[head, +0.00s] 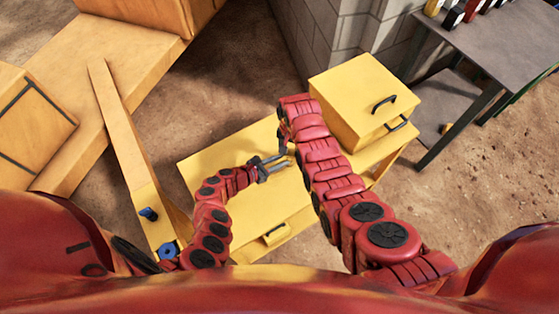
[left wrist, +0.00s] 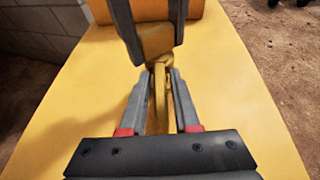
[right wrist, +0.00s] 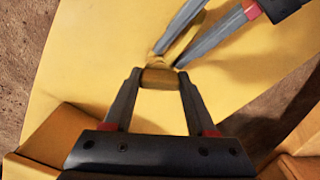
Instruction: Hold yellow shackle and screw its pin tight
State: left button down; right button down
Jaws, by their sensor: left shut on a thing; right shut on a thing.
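The yellow shackle shows in the left wrist view (left wrist: 160,95), between the fingers of my left gripper (left wrist: 158,75). My left gripper is shut on it, and also shows in the head view (head: 284,161) above the yellow table (head: 220,160). My right gripper (right wrist: 160,76) is shut on a yellow-brown block-like piece (right wrist: 159,78), apparently the pin's head, at the shackle's end. In the left wrist view the right gripper (left wrist: 152,50) comes in from the top. The pin's thread is hidden, so I cannot tell how far it is screwed in.
A yellow box with black handles (head: 362,95) stands at the table's right end. A grey table (head: 490,50) with small items is at the upper right, by a grey block wall (head: 350,35). A yellow beam (head: 125,135) lies left. The table's middle is clear.

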pick_arm(q)
jog(key=shift+d+r, duration=0.25)
pick_arm(e)
jog(key=m, duration=0.2)
jog(key=shift+s+a+f+m, duration=0.2)
jog(key=shift+s+f+m, duration=0.05)
jog(key=shift+s+m, duration=0.1)
jog(key=shift+m, duration=0.45)
jog(key=m, duration=0.3)
jog(key=shift+m, duration=0.4)
jog(key=shift+c, duration=1.8)
grip_release()
jog(key=shift+f+m, duration=0.1)
jog(key=shift+m, duration=0.2)
jog(key=shift+o, duration=1.2)
jog(key=shift+w, duration=0.1)
pick_arm(q)
jog(key=shift+w+a+f, duration=0.1)
jog(key=shift+f, duration=0.05)
pick_arm(e)
jog(key=shift+w, duration=0.1)
jog(key=shift+d, duration=0.1)
